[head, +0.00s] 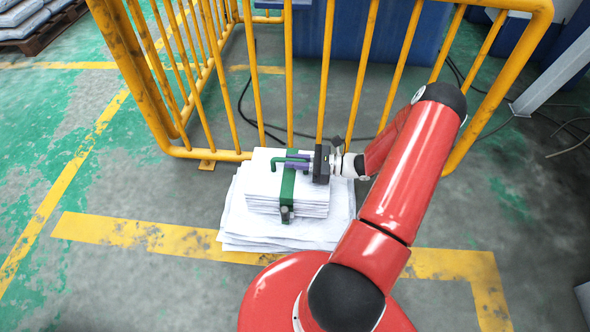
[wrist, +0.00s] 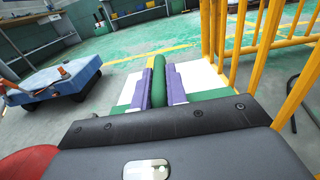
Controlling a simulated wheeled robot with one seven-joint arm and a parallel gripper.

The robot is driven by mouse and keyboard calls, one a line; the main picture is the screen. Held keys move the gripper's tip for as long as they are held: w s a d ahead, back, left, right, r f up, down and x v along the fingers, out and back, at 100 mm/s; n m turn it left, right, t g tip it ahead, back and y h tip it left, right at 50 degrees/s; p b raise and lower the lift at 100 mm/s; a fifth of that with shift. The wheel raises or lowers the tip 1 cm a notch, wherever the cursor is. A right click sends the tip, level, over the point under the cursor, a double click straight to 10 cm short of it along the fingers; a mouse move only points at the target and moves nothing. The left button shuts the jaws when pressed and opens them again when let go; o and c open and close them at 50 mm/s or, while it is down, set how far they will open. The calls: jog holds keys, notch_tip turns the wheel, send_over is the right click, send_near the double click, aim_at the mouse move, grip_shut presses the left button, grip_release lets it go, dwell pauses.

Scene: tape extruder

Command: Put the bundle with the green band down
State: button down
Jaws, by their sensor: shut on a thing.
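The bundle (head: 260,188) is a stack of white sheets with a green band (head: 287,184) around it. It is at or just above a wider white stack (head: 240,230) on the floor; I cannot tell whether they touch. My gripper (head: 300,166) is at the top of the bundle, shut on the green band's raised handle. In the wrist view the purple fingers of my gripper (wrist: 160,86) close from both sides on the green handle (wrist: 159,75). White sheets show on both sides below it.
A yellow railing (head: 257,90) stands right behind the stacks. Black cables lie on the floor behind and to the right. Yellow lines (head: 130,232) mark the floor in front. Open floor lies to the left. The wrist view shows a blue cart (wrist: 62,78) at the left.

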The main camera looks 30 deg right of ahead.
aim_at(295, 172)
jog(key=shift+f, duration=1.85)
jog(key=shift+f+b, duration=0.2)
jog(key=shift+b, duration=0.2)
jog(key=c, duration=1.4)
grip_release()
